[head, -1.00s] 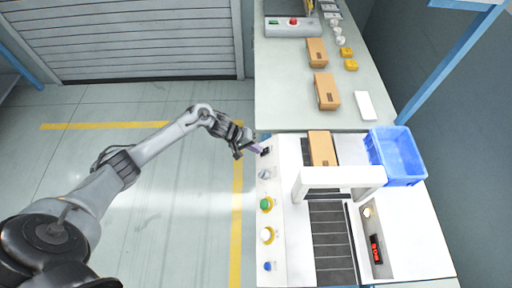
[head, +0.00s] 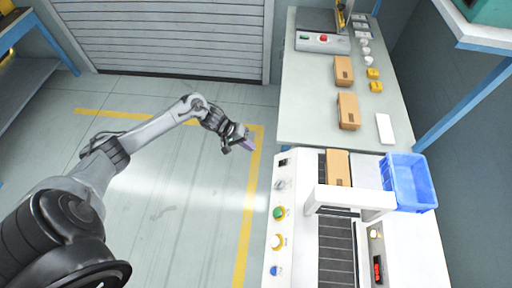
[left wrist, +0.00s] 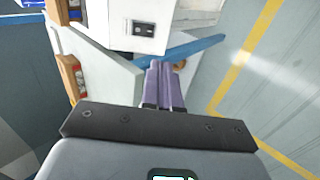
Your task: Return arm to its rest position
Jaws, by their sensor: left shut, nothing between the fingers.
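My left gripper (head: 247,143) is over the floor, to the left of the bench machine (head: 290,235) and apart from it. In the left wrist view its purple fingers (left wrist: 164,84) are together with nothing between them. The black rocker switch (head: 283,162) sits at the far end of the machine's control panel and also shows in the left wrist view (left wrist: 143,28). My right gripper is not in view.
The panel carries a green button (head: 279,213), a white button (head: 278,241) and a blue button (head: 275,270). A cardboard box (head: 338,168) lies on the conveyor. A blue crate (head: 410,183) stands at the right. Open floor (head: 180,200) lies left of the machine.

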